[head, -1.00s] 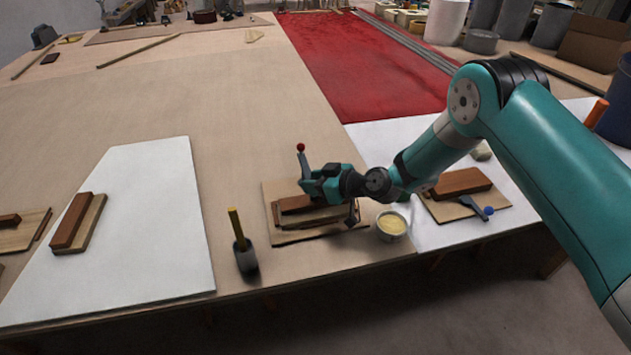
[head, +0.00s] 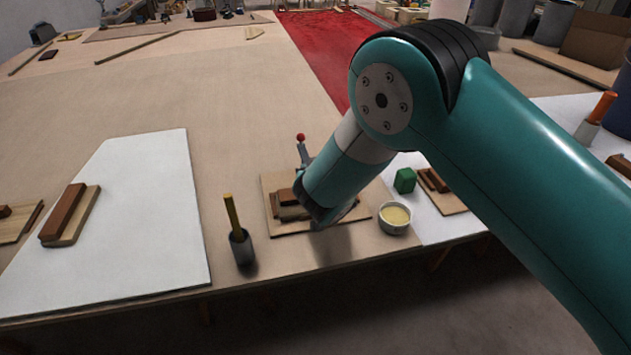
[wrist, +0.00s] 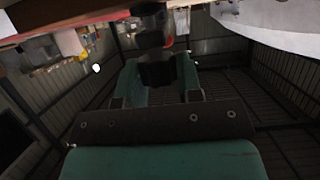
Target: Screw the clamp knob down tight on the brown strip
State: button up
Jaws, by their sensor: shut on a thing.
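The brown strip (head: 284,198) lies on a wood panel (head: 268,190) at the front middle of the table, partly hidden by my arm. A clamp lever with a red ball (head: 301,137) stands up behind it. In the head view my gripper is at the strip's near side, mostly hidden by my own arm. In the wrist view my gripper (wrist: 160,76) has its teal fingers on either side of a dark round piece, seemingly the clamp knob (wrist: 157,72), and is shut on it. Whether the knob touches the strip cannot be seen.
A cup of paste (head: 395,217) stands right of the panel, with a green block (head: 405,181) behind it. A grey pot with a yellow-handled tool (head: 240,248) stands to the left, near the front edge. A white sheet (head: 140,230) with another strip lies farther left.

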jog(key=m+h+b, duration=0.2)
jog(key=b, duration=0.1)
jog(key=f+m+h+b, duration=0.1)
jog(key=h+b, duration=0.1)
jog(key=b, duration=0.1)
jog(key=shift+a+m, duration=0.15)
jog(key=shift+m, duration=0.25)
jog(key=m+h+b, duration=0.2)
jog(key=h, duration=0.1)
jog(key=m+h+b, duration=0.1)
jog(key=b, duration=0.1)
jog(key=shift+r+g, duration=0.3)
jog(key=shift+r, duration=0.05)
jog(key=shift+m+h, duration=0.3)
jog(key=o, duration=0.9)
jog(key=shift+o, duration=0.2)
jog(key=shift+r, duration=0.1)
jog(key=v, duration=1.7)
jog(key=shift+b, duration=0.45)
jog(key=shift+s+r, duration=0.1)
